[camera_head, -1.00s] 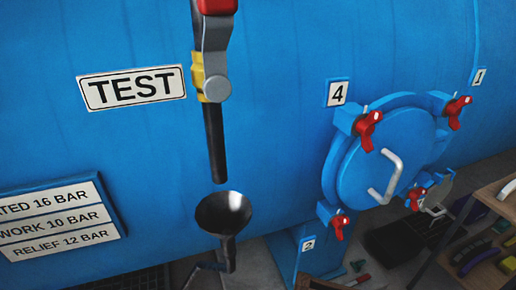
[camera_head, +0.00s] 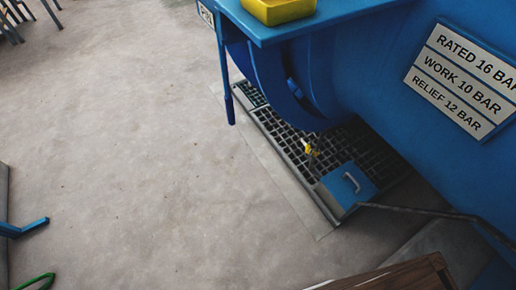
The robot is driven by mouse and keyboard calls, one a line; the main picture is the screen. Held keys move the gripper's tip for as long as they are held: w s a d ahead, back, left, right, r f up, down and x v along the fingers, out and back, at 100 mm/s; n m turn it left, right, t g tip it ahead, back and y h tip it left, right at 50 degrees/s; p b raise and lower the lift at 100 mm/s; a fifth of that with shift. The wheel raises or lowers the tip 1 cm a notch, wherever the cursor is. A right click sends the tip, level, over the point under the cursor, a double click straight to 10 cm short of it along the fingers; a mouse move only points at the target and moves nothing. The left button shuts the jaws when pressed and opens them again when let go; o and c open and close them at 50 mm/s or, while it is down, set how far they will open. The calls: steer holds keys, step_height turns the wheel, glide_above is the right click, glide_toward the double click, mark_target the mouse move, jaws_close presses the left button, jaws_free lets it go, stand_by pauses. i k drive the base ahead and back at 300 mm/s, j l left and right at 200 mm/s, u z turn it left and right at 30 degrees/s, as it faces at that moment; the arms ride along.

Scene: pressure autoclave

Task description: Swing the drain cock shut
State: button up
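A small yellow part (camera_head: 308,147), which looks like the lever of the drain cock, shows low beneath the blue vessel (camera_head: 390,70), just above the floor grating. A thin grey piece is beside it. It is too small to tell whether the cock stands open or shut. My gripper is not in view.
A floor grating (camera_head: 290,150) lies under the vessel, with a blue box or cover (camera_head: 347,187) with a grey handle at its near end. A blue shelf (camera_head: 240,22) bears a yellow tray (camera_head: 278,9). A grey pipe (camera_head: 420,210) runs at right. Floor at left is mostly clear.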

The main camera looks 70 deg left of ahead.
mark_target(307, 150)
steer(key=u, duration=0.4)
steer(key=k+j+u, duration=0.1)
steer(key=u, duration=0.25)
steer(key=j+u, duration=0.15)
steer(key=u, duration=0.25)
steer(key=i+u, duration=0.15)
steer(key=u, duration=0.5)
steer(key=k+l+u, duration=0.45)
steer(key=l, duration=0.2)
steer(key=k+l+u, duration=0.3)
steer(key=l+u, duration=0.2)
steer(key=l, duration=0.1)
